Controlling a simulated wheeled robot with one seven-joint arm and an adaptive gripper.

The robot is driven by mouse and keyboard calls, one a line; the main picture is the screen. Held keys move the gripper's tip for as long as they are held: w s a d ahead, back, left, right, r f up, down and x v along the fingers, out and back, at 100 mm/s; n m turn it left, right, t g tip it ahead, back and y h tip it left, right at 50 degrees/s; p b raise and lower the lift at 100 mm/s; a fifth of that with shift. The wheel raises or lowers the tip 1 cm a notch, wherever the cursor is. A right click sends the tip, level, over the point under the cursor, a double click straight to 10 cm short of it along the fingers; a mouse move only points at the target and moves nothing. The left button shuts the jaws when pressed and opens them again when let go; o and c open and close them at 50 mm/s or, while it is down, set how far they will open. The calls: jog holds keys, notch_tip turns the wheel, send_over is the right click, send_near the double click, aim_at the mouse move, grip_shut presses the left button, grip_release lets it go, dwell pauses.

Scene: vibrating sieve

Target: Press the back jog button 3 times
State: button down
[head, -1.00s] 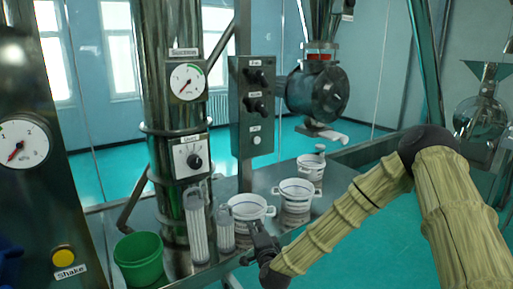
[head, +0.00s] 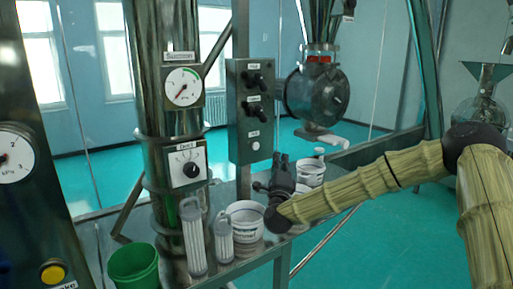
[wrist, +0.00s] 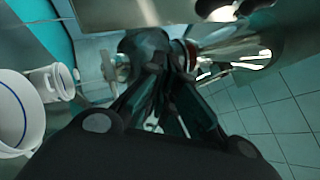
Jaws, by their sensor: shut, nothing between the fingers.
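A grey control box (head: 243,112) on a post carries two dark knobs (head: 257,79) and a small pale round button (head: 255,146) near its bottom. The small label above the button is too blurred to read, so I cannot tell for sure that it is the back jog button. My gripper (head: 282,160) is shut and empty, pointing up, below and to the right of the box. It is apart from the button. In the wrist view its fingers come together (wrist: 160,52) in front of a dark round machine part; the button cannot be made out there.
A green bucket (head: 134,267) is at lower left. A round dark valve housing (head: 318,95) hangs right of the box. A yellow button (head: 53,272) is at far lower left.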

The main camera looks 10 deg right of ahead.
aim_at(256, 146)
jog(key=shift+w, duration=0.15)
jog(key=w+a, duration=0.3)
jog(key=w, duration=0.5)
dwell(0.3)
jog(key=shift+w+a+b, duration=0.4)
jog(key=shift+w+b, duration=0.45)
jog(key=shift+b, duration=0.55)
dwell(1.9)
jog(key=shift+s, duration=0.1)
dwell(0.3)
jog(key=shift+s+d+b, duration=0.3)
jog(key=shift+s+b, duration=0.15)
jog(key=shift+s, duration=0.35)
